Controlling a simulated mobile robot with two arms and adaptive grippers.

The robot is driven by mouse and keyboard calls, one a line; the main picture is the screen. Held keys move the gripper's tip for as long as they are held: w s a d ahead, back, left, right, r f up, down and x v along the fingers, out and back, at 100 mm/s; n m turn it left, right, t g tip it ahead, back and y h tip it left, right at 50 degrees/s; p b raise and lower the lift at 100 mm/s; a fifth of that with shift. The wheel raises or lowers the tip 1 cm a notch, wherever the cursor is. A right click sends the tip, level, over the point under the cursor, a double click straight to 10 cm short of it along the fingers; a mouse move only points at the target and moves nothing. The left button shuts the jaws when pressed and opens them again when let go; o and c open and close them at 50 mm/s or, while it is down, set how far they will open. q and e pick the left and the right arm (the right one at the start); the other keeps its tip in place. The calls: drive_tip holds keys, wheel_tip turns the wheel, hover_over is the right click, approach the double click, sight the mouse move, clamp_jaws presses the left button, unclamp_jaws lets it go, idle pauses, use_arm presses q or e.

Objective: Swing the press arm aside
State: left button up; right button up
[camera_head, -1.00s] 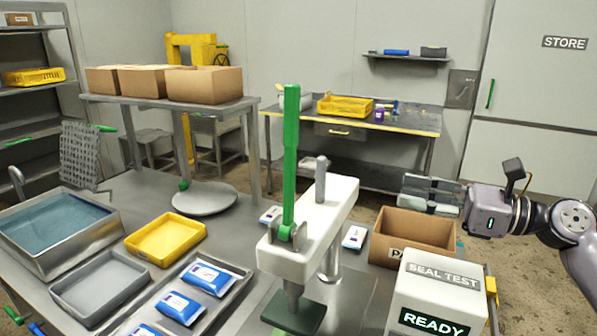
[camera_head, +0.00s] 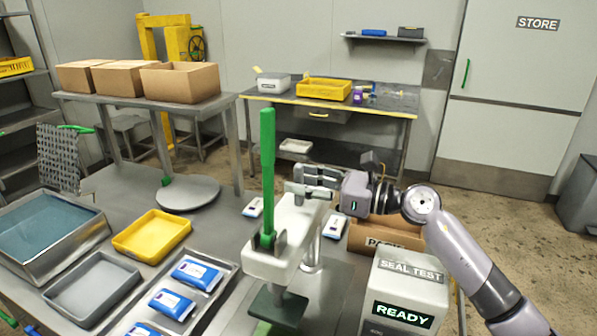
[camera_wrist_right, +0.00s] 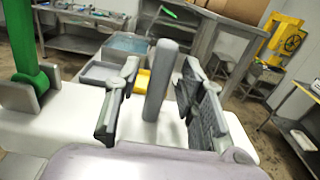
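The press arm (camera_head: 281,238) is a white beam over the steel table, with a tall green lever (camera_head: 268,165) at its front end and a dark press plate (camera_head: 278,308) below. A grey upright peg (camera_head: 298,174) stands on its rear part; the peg (camera_wrist_right: 161,80) also shows in the right wrist view. My right gripper (camera_head: 312,184) is at the peg from the right. In the right wrist view its fingers (camera_wrist_right: 155,105) are open, one on each side of the peg, with gaps showing. My left gripper is not in view.
A white seal test box (camera_head: 405,290) reading READY and a cardboard box (camera_head: 385,233) stand right of the press, under my right arm. Blue-white pouches (camera_head: 196,273) lie in a steel tray left of it. A yellow tray (camera_head: 152,234) and round plate (camera_head: 188,193) are further left.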

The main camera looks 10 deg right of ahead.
drive_tip(key=shift+w+a, duration=0.3)
drive_tip(key=shift+a, duration=0.2)
clamp_jaws()
idle(0.6)
